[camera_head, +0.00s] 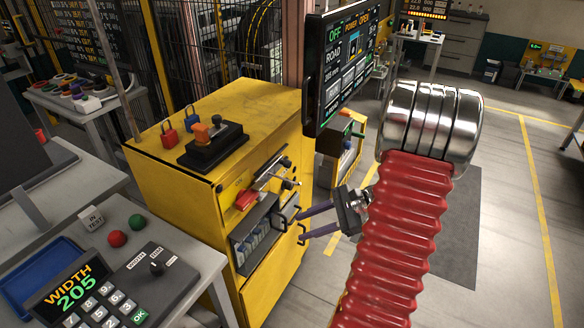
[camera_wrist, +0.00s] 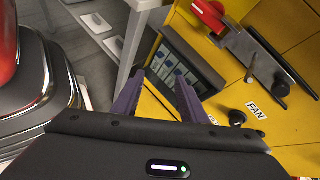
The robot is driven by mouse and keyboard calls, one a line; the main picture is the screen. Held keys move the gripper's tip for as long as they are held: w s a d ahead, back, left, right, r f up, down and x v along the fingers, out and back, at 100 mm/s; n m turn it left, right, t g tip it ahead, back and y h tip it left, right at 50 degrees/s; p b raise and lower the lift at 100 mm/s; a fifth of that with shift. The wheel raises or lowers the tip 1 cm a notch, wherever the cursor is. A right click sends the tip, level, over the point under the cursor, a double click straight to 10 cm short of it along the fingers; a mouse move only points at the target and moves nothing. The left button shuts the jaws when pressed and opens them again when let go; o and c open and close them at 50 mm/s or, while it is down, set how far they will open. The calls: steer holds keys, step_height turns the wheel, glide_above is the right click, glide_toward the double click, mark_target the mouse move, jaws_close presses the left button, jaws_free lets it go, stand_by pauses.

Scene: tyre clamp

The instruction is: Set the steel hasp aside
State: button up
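A steel bar with a plate, which looks like the hasp (camera_head: 269,174), is on the front of the yellow cabinet, beside a red handle (camera_head: 247,199). In the wrist view the steel plate (camera_wrist: 250,56) lies at the upper right, with the red handle (camera_wrist: 212,16) at its upper left end. I cannot tell how it is fastened. My gripper (camera_head: 302,227) has two purple fingers, parted and empty, pointing at the cabinet front, below and right of the steel part. In the wrist view the gripper (camera_wrist: 160,78) is open before a dark compartment.
The yellow cabinet (camera_head: 165,190) carries a red padlock (camera_head: 168,138), a blue padlock (camera_head: 191,123) and a black switch box (camera_head: 213,145). Its open compartment (camera_head: 256,240) holds several bluish items. A screen (camera_head: 343,65) stands above the cabinet's right edge. A keypad desk (camera_head: 105,285) is at lower left.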

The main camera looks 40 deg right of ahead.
mark_target(290, 166)
steer(key=w+d+r+m+t+h, duration=0.1)
steer(key=w+d+r+m+t, duration=0.1)
steer(key=d+m+t, duration=0.2)
steer(key=w+d+r+m+t+h, duration=0.1)
steer(key=d+m+t, duration=0.4)
steer(key=d, duration=0.5)
step_height(290, 166, up, 2)
steer(key=shift+w+d+r, duration=0.1)
steer(key=shift+w+d, duration=0.15)
steer(key=shift+w, duration=0.4)
steer(key=shift+w+a, duration=0.1)
steer(key=x, duration=1.3)
steer(key=shift+w, duration=0.3)
jaws_close()
